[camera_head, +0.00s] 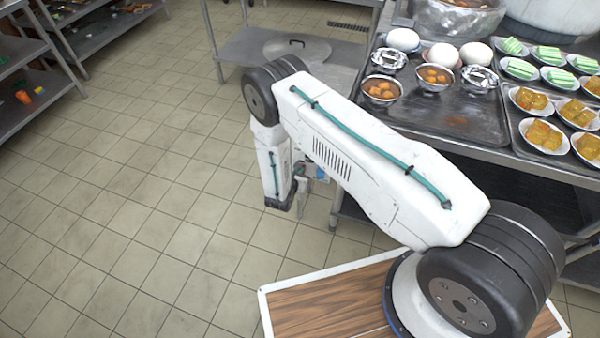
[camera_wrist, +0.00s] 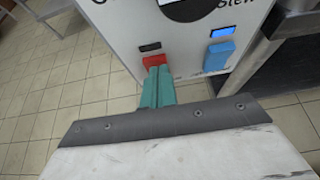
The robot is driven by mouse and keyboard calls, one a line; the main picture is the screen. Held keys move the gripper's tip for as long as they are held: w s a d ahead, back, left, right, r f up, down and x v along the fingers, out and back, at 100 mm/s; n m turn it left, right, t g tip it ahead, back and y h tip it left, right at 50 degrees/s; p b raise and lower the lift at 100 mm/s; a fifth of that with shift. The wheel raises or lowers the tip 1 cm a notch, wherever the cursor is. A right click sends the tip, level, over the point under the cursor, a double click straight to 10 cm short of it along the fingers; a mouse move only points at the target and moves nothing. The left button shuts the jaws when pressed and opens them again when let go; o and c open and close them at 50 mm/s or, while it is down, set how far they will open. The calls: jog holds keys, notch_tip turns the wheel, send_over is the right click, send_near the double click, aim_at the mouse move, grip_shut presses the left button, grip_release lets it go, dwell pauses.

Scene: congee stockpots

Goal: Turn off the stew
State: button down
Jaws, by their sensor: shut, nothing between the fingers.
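A white control panel (camera_wrist: 190,35) fills the top of the wrist view, with a partly cut-off "Stew" label at its upper right. Below that label is a blue switch (camera_wrist: 218,56) with a lit blue indicator (camera_wrist: 221,32) above it. To the left is a red switch (camera_wrist: 155,60) with a dark indicator (camera_wrist: 150,47) above it. My gripper (camera_wrist: 158,72) is shut and empty. Its teal fingertips overlap the lower part of the red switch; I cannot tell whether they touch it. In the head view my arm largely hides the panel.
A steel table (camera_head: 466,152) at the right holds a dark tray (camera_head: 455,118) with bowls, eggs and plates of food. A low steel shelf with a round lid (camera_head: 297,49) stands behind my arm. Shelving (camera_head: 20,48) stands at the left. The tiled floor between is clear.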

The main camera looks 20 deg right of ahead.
jog(key=shift+r, duration=0.7)
jog(key=v, duration=1.3)
jog(key=shift+r, duration=0.35)
jog(key=shift+a, duration=0.15)
